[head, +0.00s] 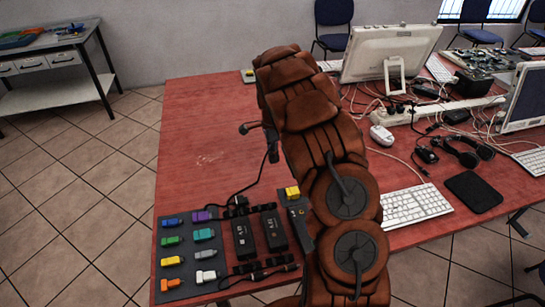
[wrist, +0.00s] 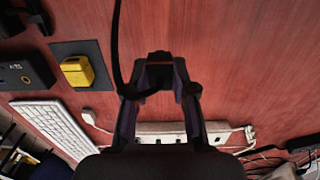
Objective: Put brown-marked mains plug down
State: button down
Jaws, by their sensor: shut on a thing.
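The brown-marked mains plug (wrist: 160,60) is a small black block with an orange-brown stripe, held between the fingertips of my gripper (wrist: 160,80) in the wrist view. The fingers are shut on it from both sides. A black cable (wrist: 116,40) runs from beside the plug to the top edge. In the head view my brown arm hides most of the gripper; dark parts show left of it, over the red table (head: 200,130). A black cable (head: 262,180) hangs from there towards the adapters. I cannot tell the plug's exact height above the table.
A dark mat (head: 178,234) with several coloured connectors and black adapters (head: 243,238) lies at the front left. A yellow block (head: 293,192) sits on a dark pad beside my arm. A white power strip (head: 395,127), keyboard (head: 415,205) and tangled cables lie right. The table's left middle is bare.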

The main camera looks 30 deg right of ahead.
jog(key=shift+w, duration=0.2)
notch_tip(320, 180, down, 3)
jog(key=shift+r+p, duration=0.15)
jog(key=shift+p, duration=0.55)
jog(key=shift+f, duration=0.4)
jog(key=shift+f, duration=0.15)
jog(key=c, duration=0.9)
grip_release()
jog(key=shift+c, duration=0.2)
